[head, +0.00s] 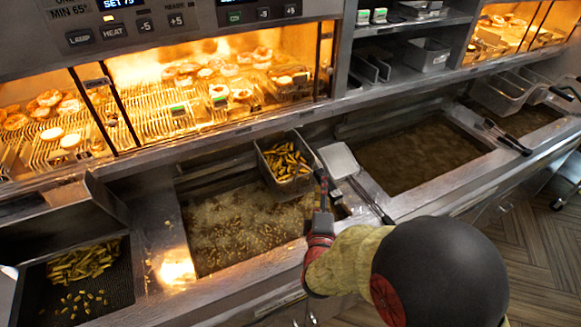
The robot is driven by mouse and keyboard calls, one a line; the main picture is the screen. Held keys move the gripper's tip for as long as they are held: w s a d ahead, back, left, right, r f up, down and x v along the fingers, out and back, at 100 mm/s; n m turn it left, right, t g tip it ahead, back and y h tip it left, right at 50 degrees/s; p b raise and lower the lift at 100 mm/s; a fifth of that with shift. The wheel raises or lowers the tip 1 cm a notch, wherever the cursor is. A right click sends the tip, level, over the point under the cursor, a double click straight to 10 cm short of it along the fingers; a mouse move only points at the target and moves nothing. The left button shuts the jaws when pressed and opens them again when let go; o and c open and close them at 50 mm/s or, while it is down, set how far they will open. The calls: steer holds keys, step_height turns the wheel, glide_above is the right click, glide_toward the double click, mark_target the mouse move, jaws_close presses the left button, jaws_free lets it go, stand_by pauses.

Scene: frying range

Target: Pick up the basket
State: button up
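A metal basket (264,163) holding golden fried pieces (287,162) is at the rear right of the middle fryer vat, over the bubbling oil (235,228). Its dark handle (322,187) points toward me. My gripper (321,214) is at the near end of this handle and appears shut on it. The fingertips are small and partly hidden, so the exact contact is unclear. Whether the basket's underside touches the oil or the vat is hard to tell.
A flat metal lid or plate (340,160) with a handle lies just right of the basket. Another vat of still oil (420,155) is further right, with more baskets (503,92) beyond. A tray of fries (85,265) is at left. Heated shelves (200,90) stand behind.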

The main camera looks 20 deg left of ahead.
steer(key=x, duration=0.5)
steer(key=shift+s+a+r, duration=0.15)
steer(key=shift+r, duration=0.2)
steer(key=shift+c, duration=0.3)
jaws_close()
stand_by(0.4)
steer(key=shift+r, duration=0.1)
